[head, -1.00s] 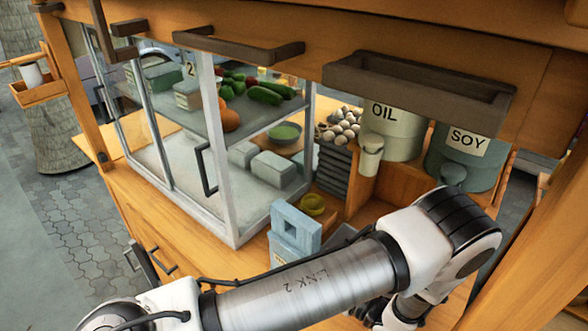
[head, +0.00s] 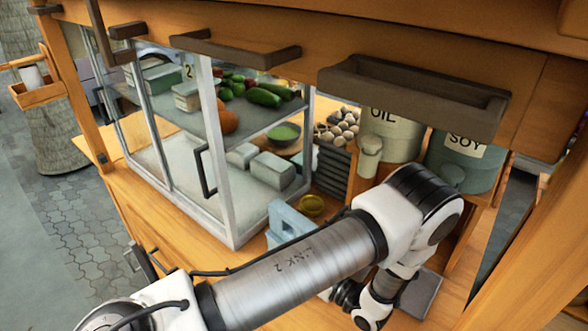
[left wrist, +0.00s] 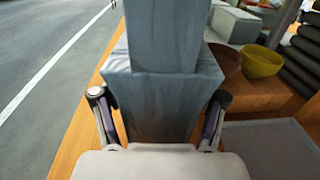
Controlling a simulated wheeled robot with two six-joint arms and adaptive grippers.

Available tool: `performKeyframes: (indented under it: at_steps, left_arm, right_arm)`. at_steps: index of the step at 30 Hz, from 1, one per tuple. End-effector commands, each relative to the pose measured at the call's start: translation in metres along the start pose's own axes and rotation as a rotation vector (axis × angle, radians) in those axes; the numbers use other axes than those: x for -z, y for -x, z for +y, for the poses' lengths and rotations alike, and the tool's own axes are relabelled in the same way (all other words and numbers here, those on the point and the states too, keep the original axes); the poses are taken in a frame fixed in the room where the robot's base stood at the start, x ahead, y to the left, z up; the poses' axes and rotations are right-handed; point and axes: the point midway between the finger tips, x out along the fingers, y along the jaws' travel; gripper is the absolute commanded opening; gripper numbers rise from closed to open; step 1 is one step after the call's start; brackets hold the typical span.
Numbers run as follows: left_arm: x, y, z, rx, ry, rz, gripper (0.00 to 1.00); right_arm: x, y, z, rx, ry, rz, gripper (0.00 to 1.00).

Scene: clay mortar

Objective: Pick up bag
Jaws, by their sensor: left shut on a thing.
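In the head view my left gripper is mostly hidden under the arm. My right gripper is in neither view.
A glass case (head: 228,150) with vegetables stands left of the bag. A yellow-green bowl (head: 311,206) sits close behind it. OIL (head: 391,136) and SOY (head: 465,158) containers stand right. A wooden beam with a dark tray (head: 410,95) hangs above.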

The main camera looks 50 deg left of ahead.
Motion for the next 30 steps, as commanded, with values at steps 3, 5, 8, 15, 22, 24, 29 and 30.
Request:
performKeyframes:
  at_steps: [3,5,8,15,22,24,29,30]
  left_arm:
    - [0.001,0.000,0.000,-0.001,0.000,0.001,0.21]
    - [0.000,0.000,0.000,-0.001,0.000,0.001,0.21]
    - [-0.003,0.000,0.000,0.000,0.001,0.001,0.21]
    - [-0.035,0.000,-0.001,0.000,0.004,-0.001,0.21]
    - [-0.081,0.000,0.000,0.000,0.004,-0.001,0.21]
    - [-0.090,0.000,-0.001,0.000,0.004,-0.001,0.21]
    - [-0.100,0.000,0.000,-0.001,0.000,-0.001,0.20]
    - [-0.101,0.000,0.000,-0.001,0.000,-0.001,0.20]
  right_arm:
    - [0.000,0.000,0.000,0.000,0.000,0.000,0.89]
    - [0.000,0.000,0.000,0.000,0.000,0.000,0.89]
    - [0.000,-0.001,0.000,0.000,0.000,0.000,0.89]
    - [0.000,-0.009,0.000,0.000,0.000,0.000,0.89]
    - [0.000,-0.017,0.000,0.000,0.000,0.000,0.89]
    - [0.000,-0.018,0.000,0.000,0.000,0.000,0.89]
    - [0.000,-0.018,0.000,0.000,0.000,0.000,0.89]
    - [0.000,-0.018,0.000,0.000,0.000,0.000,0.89]
